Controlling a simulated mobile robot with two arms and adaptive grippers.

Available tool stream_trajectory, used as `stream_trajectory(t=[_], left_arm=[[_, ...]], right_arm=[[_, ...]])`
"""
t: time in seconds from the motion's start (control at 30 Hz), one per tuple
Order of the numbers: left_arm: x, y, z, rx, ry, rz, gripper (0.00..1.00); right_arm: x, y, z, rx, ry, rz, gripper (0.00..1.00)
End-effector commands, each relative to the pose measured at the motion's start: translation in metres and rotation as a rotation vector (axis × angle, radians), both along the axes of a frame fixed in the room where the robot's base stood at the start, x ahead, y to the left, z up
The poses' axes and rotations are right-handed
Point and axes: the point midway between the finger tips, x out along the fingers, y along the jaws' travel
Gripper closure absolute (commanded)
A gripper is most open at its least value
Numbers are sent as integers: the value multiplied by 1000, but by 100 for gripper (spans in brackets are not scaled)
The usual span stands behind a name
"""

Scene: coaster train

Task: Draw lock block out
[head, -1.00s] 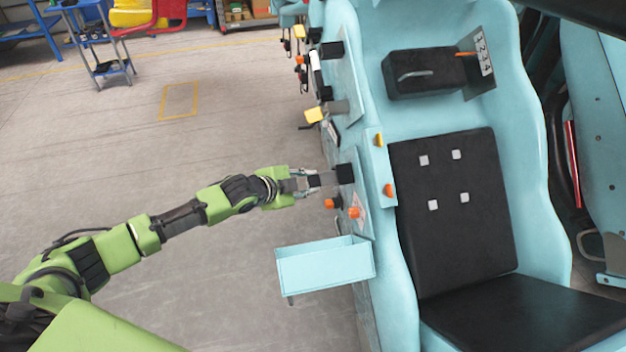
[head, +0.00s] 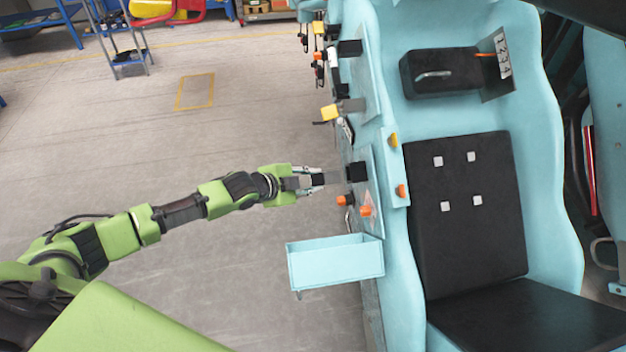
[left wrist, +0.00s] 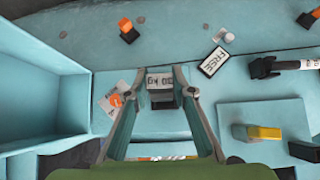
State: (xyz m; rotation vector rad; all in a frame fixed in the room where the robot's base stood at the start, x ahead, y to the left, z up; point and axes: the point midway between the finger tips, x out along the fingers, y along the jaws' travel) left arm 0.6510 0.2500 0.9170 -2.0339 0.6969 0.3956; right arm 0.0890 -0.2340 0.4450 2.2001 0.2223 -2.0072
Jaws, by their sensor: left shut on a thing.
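My left gripper (head: 318,179) reaches in from the left to the side of the pale blue coaster car. Its fingers are closed on a small dark grey block (head: 333,177), taken to be the lock block, just left of a black housing (head: 356,172) on the side panel. I cannot tell whether the block still sits partly in the housing. In the left wrist view the block (left wrist: 160,82), with a white lettered label, lies between the two fingers of the gripper (left wrist: 161,92). My right gripper is not in view.
A pale blue open bin (head: 335,263) sticks out below the gripper; it fills the left of the wrist view (left wrist: 40,85). Orange knobs (head: 366,210) are just below the housing. A yellow block (head: 330,112) sits above. Open floor (head: 200,140) lies left of the car.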

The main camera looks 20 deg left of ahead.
Motion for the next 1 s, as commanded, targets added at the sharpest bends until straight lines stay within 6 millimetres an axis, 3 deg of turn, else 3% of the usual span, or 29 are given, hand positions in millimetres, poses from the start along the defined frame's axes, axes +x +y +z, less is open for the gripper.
stream_trajectory(t=[0.7, 1.0], left_arm=[[-28, 42, 2, 1, -1, 1, 100], [-33, 50, 1, -1, -2, 0, 100]], right_arm=[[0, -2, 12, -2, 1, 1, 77], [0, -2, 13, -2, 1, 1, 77]])
